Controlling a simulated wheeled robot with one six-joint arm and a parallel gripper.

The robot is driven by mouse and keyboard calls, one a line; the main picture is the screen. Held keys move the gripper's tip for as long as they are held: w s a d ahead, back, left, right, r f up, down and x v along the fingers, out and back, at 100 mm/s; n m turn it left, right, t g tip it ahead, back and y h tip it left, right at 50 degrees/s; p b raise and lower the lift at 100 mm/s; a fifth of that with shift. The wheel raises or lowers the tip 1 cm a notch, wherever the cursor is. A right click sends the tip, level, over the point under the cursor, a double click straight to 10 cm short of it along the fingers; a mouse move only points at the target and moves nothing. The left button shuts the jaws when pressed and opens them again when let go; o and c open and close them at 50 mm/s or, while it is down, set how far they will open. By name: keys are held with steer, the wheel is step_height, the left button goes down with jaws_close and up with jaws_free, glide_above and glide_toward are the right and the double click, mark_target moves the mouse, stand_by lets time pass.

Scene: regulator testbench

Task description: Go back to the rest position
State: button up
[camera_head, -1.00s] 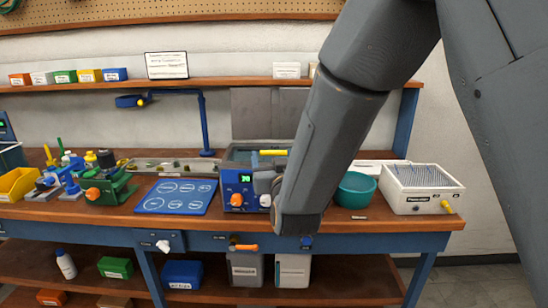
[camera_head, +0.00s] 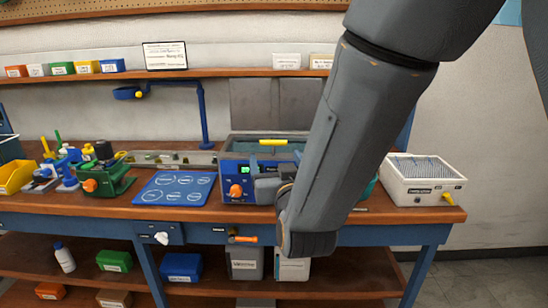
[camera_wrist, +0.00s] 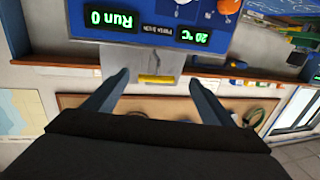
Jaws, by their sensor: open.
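My gripper (camera_wrist: 158,92) is open, with its two fingers spread apart and nothing between them in the wrist view. In the head view, my wrist end is in front of the blue bath unit (camera_head: 233,190) and hides its right side. The unit has an orange knob (camera_head: 236,190) and a yellow handle (camera_head: 273,142) on top. In the wrist view, its blue panel (camera_wrist: 130,22) appears upside down with green displays, and a grey lid with the yellow handle (camera_wrist: 157,79) shows beyond the fingertips. I cannot tell if the gripper touches the unit.
A blue mat (camera_head: 175,189) with white circles lies left of the unit, beside a green fixture (camera_head: 108,180). A white box (camera_head: 423,180) stands at the right end of the bench. A teal bowl (camera_head: 370,186) is mostly behind my forearm.

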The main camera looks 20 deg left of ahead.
steer(key=shift+s+d, duration=0.15)
steer(key=shift+s, duration=0.2)
steer(key=d+f+m+g+h, duration=0.1)
steer(key=d+f+g+h, duration=0.25)
steer(key=d+f, duration=0.45)
steer(key=d+f+m+g+h, duration=0.15)
steer(key=d+f+g, duration=0.35)
steer(key=d, duration=0.6)
steer(key=s+d+f+m+g+h, duration=0.2)
steer(key=s+d+g, duration=0.5)
steer(key=s+d, duration=0.9)
steer(key=shift+s+f+h, duration=0.3)
steer(key=shift+s+f, duration=0.45)
steer(key=shift+m+g, duration=0.25)
